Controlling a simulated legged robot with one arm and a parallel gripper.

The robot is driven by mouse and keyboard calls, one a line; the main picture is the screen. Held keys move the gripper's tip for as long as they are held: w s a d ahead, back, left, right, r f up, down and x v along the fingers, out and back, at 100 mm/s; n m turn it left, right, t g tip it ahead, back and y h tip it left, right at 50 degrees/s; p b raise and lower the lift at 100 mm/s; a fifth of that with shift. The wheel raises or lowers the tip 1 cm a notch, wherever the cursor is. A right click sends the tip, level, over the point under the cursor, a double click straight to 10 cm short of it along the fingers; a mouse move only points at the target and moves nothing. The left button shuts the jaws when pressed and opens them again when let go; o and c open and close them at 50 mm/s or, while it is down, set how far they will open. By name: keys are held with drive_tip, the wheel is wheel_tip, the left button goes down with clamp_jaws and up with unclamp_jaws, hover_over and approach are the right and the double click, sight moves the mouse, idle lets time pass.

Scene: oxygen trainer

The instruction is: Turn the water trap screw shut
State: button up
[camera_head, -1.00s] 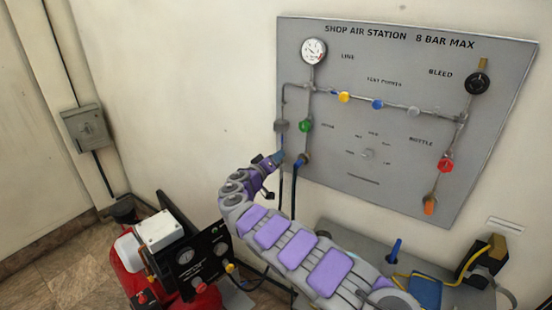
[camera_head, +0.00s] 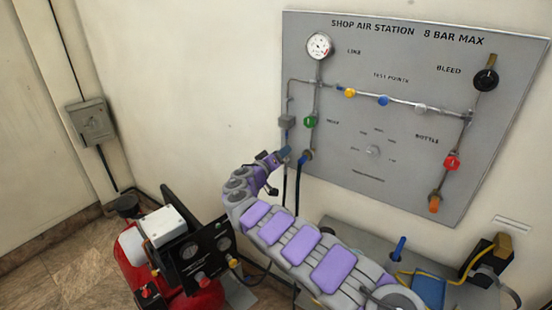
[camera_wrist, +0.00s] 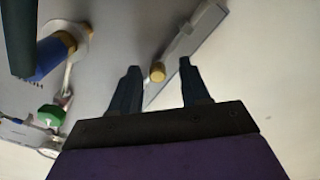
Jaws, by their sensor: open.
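In the head view my gripper (camera_head: 284,154) is at the left edge of the panel, just below a grey block (camera_head: 287,122), likely the water trap body. The screw cannot be made out there. Its turn position cannot be read.
Dark hoses hang below. A red compressor (camera_head: 205,300) stands at lower left.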

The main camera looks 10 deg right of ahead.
drive_tip(key=shift+s+a, duration=0.1)
drive_tip(key=shift+a, duration=0.05)
drive_tip(key=p+v, duration=0.2)
drive_tip(key=v, duration=1.5)
drive_tip(key=shift+p, duration=0.35)
